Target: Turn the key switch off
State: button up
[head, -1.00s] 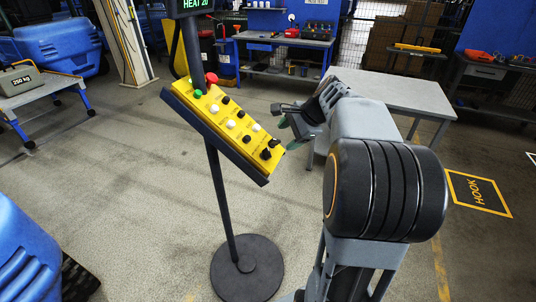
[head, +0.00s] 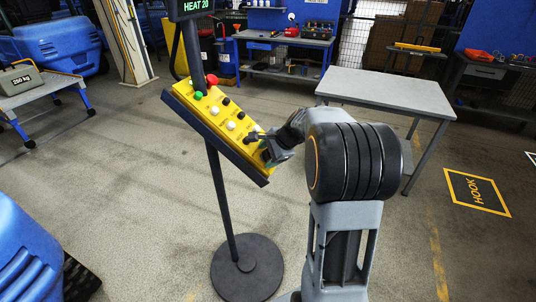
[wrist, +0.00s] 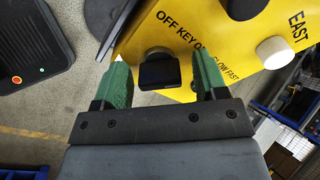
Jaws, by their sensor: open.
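The yellow control panel (head: 212,112) stands tilted on a black post, with a red button, a green button and several white and black knobs. In the wrist view the key switch (wrist: 157,70), a black block-shaped key, sits by the printed words "OFF KEY ON". My gripper (wrist: 158,78) has its two green fingers apart, one on each side of the key, with gaps still visible. In the head view my gripper (head: 268,150) is at the panel's lower right end and hides the key there.
The post rises from a round black base (head: 246,268). A grey table (head: 390,92) stands behind my arm. A screen reading "HEAT 20" (head: 197,6) is above the panel. A white knob (wrist: 274,52) lies right of the fingers in the wrist view.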

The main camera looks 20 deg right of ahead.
jog(key=shift+c, duration=0.4)
jog(key=c, duration=0.8)
jog(key=shift+c, duration=0.2)
